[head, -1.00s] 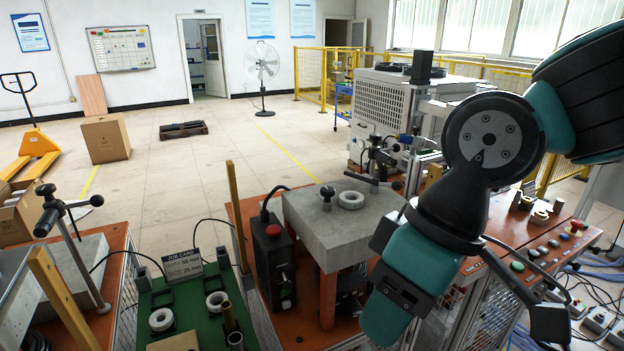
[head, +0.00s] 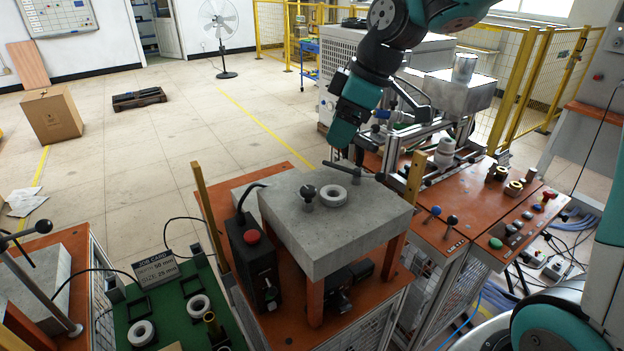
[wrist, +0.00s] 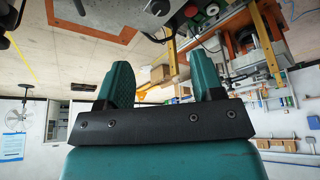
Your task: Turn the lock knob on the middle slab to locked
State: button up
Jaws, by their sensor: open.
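The middle slab (head: 350,240) is a grey stone block on orange legs in the head view. A small dark upright knob (head: 308,193) stands on its top, left of a pale ring (head: 333,195). I cannot read the knob's lock position. The teal end of my gripper (head: 343,132) is above and behind the slab's far edge, apart from the knob. In the wrist view my gripper (wrist: 162,72) has its two teal fingers spread, with nothing between them. The fingertips are not clear in the head view.
A dark control box with a red button (head: 252,237) stands left of the slab. A dark bar handle (head: 352,173) is at the slab's far edge. A yellow post (head: 208,213) and a green board with rings (head: 172,312) are at left. Open floor lies behind.

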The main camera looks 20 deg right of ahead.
aim_at(309, 189)
jog(key=p+x, duration=0.3)
jog(key=x, duration=1.1)
jog(key=shift+a+f, duration=0.15)
jog(key=c, duration=0.9)
